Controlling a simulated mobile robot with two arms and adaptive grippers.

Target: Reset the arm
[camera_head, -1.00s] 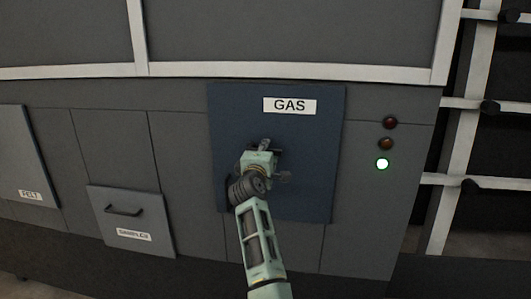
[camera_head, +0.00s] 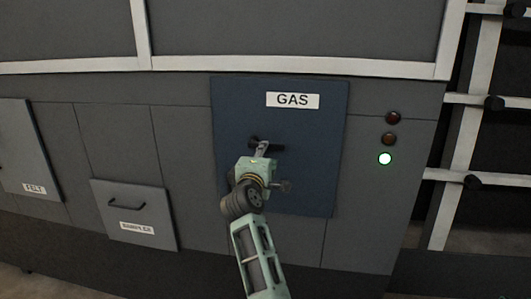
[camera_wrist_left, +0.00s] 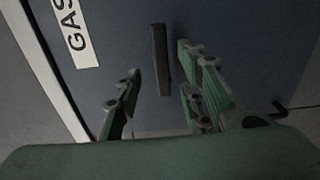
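My left gripper (camera_head: 264,148) is in front of the blue GAS panel (camera_head: 235,115), close to its dark handle (camera_head: 276,147). In the left wrist view, my left gripper (camera_wrist_left: 160,110) has its green fingers spread wide. The dark handle bar (camera_wrist_left: 160,60) stands ahead of the fingertips, with a gap between it and the fingers. Nothing is held between the fingers. The panel looks shut against the grey cabinet. My right gripper is not in either view.
The grey cabinet front has a drawer (camera_head: 135,214) at lower left and a FELT panel (camera_head: 25,155) at far left. A white frame rack (camera_head: 465,150) stands at far right.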

